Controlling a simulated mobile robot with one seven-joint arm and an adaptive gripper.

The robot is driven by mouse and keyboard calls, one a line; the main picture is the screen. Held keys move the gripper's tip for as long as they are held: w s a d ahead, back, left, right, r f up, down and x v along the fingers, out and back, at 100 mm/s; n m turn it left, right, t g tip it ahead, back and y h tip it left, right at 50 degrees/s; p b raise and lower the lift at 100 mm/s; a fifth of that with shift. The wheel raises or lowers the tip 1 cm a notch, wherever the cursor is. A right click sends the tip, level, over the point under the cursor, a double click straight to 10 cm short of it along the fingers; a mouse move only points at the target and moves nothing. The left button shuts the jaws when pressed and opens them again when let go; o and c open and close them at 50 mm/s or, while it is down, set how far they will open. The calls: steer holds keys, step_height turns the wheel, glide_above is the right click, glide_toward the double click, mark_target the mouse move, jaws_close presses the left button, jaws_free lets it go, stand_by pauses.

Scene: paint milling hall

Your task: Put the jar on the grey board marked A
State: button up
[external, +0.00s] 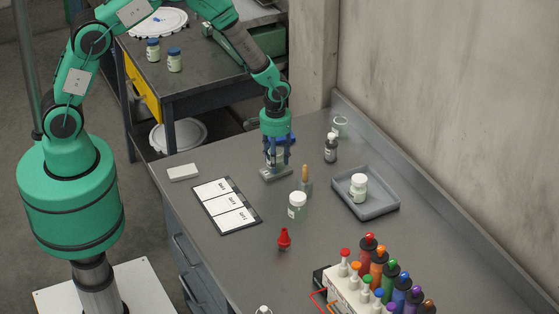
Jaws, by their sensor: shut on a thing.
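My gripper (276,158) is in the middle of the external view, pointing down over the far left part of the bench. It is shut on a small pale thing, which looks like a jar, mostly hidden by the fingers. A small grey slab (266,178) lies directly below the fingers; whether the held thing touches it is not clear, and no letter can be read on it. A dark board (258,220) with several white labelled cards lies at the left front; its print is too small to read.
A white-lidded jar (297,207) and a wooden-handled tool (305,181) stand close to the gripper's right. A grey tray (382,208) holds another jar (358,187). A dark bottle (330,150) stands behind. A red-topped thing (284,238) and coloured bottles (390,278) are nearer.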

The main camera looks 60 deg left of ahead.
steer(key=shift+f, duration=0.35)
steer(key=o, duration=1)
steer(key=shift+o, duration=0.2)
steer(key=shift+r, duration=0.15)
step_height(320, 180, up, 12)
steer(key=shift+a+r, duration=0.1)
steer(key=shift+r, duration=0.1)
stand_by(0.3)
